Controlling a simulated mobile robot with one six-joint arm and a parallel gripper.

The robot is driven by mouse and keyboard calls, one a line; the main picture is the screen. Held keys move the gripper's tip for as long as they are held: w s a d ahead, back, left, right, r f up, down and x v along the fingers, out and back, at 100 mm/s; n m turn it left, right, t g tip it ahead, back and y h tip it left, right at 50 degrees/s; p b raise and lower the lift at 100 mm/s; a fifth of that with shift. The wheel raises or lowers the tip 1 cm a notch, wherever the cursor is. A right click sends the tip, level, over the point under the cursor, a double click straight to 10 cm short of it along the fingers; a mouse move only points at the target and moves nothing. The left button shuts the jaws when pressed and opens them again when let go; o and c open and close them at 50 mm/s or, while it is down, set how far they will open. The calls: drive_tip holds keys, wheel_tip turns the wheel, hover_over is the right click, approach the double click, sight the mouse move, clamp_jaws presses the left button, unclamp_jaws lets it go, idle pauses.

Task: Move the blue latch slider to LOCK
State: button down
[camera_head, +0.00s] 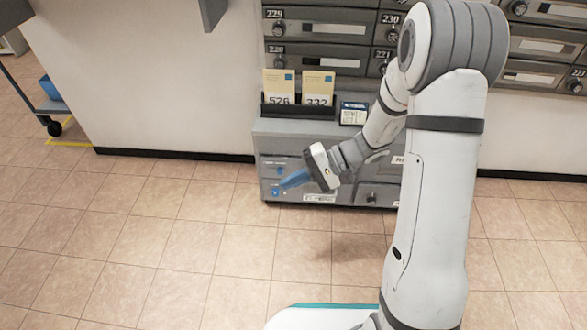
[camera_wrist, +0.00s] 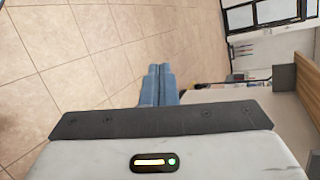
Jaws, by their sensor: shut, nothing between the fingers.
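My gripper (camera_head: 284,186) is in front of the lower left part of a grey cabinet. Its blue fingers are shut and empty, pointing left and slightly down. In the wrist view the fingers (camera_wrist: 158,72) lie together, with tiled floor beyond them. Small blue parts show on the cabinet's left front: one above the fingers (camera_head: 280,171) and one near the fingertips (camera_head: 275,190). I cannot tell which is the latch slider, its position, or whether the fingers touch it. The LOCK marking is not readable.
The grey cabinet (camera_head: 285,127) stands against the wall below the mailboxes (camera_head: 325,33). A black holder with number cards (camera_head: 318,88) and a dark blue box (camera_head: 353,113) sit on top. A trolley (camera_head: 47,100) stands far left. The floor (camera_head: 150,235) in front is clear.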

drive_tip(key=w+d+f+m+t+y+p, duration=0.1)
drive_tip(key=w+f+m+t+y+p, duration=0.15)
drive_tip(key=w+f+m+t, duration=0.7)
drive_tip(key=t+h, duration=0.3)
drive_tip(key=t, duration=0.4)
approach(280, 171)
drive_tip(key=shift+n, duration=0.45)
drive_tip(key=d, duration=0.1)
drive_tip(key=s+d, duration=0.1)
drive_tip(key=d+f, duration=0.1)
drive_tip(key=d, duration=0.1)
drive_tip(key=shift+s, duration=0.3)
drive_tip(key=b+x, duration=0.3)
drive_tip(key=x, duration=0.7)
